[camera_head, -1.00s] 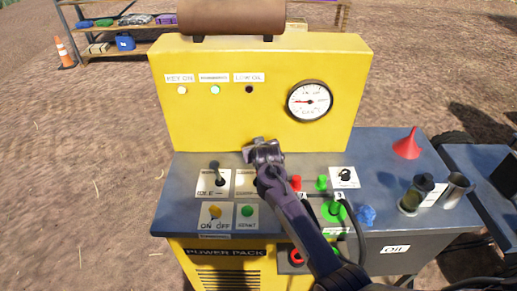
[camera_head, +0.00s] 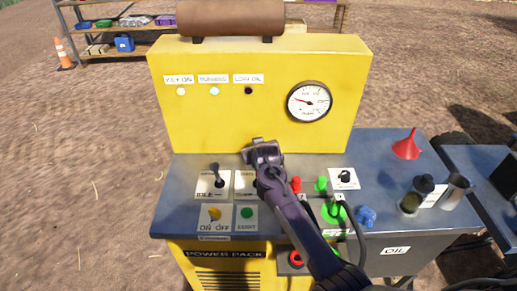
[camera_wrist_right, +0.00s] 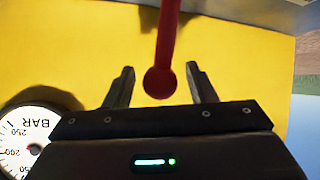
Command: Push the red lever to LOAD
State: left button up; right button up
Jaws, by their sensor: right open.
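The red lever (camera_wrist_right: 167,40) shows in the right wrist view as a red rod ending in a ball, in front of the yellow panel. Its ball end lies between the two fingers of my right gripper, with a gap on both sides. In the head view my right gripper (camera_head: 262,148) is over the back of the blue control top, close to the yellow panel (camera_head: 215,120). The gripper and arm hide the red lever there, and a label plate beside the arm is partly covered. My right gripper is open. My left gripper is not in view.
A black lever (camera_head: 215,172) stands at IDLE on the left. A yellow ON/OFF switch (camera_head: 213,213), a green START button (camera_head: 246,212), and red (camera_head: 296,184) and green knobs (camera_head: 321,184) surround the arm. A red funnel (camera_head: 407,145) stands right. A pressure gauge (camera_head: 309,101) is above.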

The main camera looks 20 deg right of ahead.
jog(key=d+b+v, duration=0.1)
jog(key=v, duration=0.6)
jog(key=shift+s+a, duration=0.2)
jog(key=shift+a, duration=0.3)
jog(key=shift+s, duration=0.1)
